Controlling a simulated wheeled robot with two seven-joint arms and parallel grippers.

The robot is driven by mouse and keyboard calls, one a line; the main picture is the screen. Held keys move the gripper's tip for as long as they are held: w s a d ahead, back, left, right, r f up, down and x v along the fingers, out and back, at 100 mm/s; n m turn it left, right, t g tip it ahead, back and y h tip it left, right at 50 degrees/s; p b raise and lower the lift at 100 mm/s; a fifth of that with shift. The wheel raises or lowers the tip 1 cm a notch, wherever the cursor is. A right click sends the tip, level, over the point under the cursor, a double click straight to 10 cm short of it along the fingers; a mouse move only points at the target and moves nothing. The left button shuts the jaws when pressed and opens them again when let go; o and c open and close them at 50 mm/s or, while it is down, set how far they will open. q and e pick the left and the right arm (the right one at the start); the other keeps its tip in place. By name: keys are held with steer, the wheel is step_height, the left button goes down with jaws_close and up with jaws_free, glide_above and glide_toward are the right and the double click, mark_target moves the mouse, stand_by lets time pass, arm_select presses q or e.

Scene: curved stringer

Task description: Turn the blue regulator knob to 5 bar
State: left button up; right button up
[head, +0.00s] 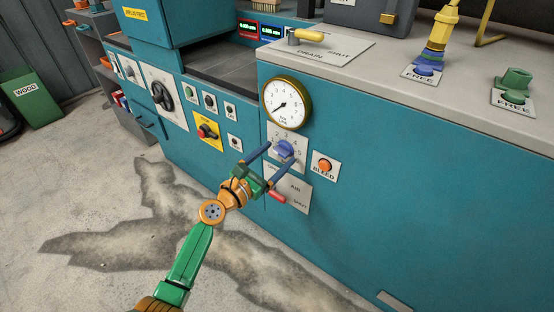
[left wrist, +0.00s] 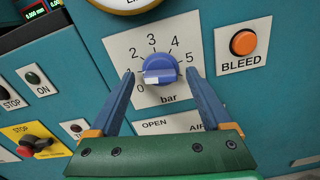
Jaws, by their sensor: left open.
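The blue regulator knob (head: 284,149) sits on a white plate on the teal cabinet front, below a round gauge (head: 287,103). In the left wrist view the knob (left wrist: 160,68) is ringed by numbers 0 to 5 with "bar" below. Its white mark is at the lower left, near 0. The gauge needle points to the lower left, at the low end of its dial. My left gripper (head: 282,155) is open, its blue fingers on either side of the knob. In the left wrist view gaps show between the fingers and the knob. My right gripper is not in view.
An orange BLEED button (head: 325,166) is close to the right of the knob. Below is an AIR plate with a red lever (head: 277,196), partly behind my gripper. A yellow plate with a red-black switch (head: 207,131) is to the left. The cabinet front further right is clear.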

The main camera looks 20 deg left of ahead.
arm_select(q)
jaws_close()
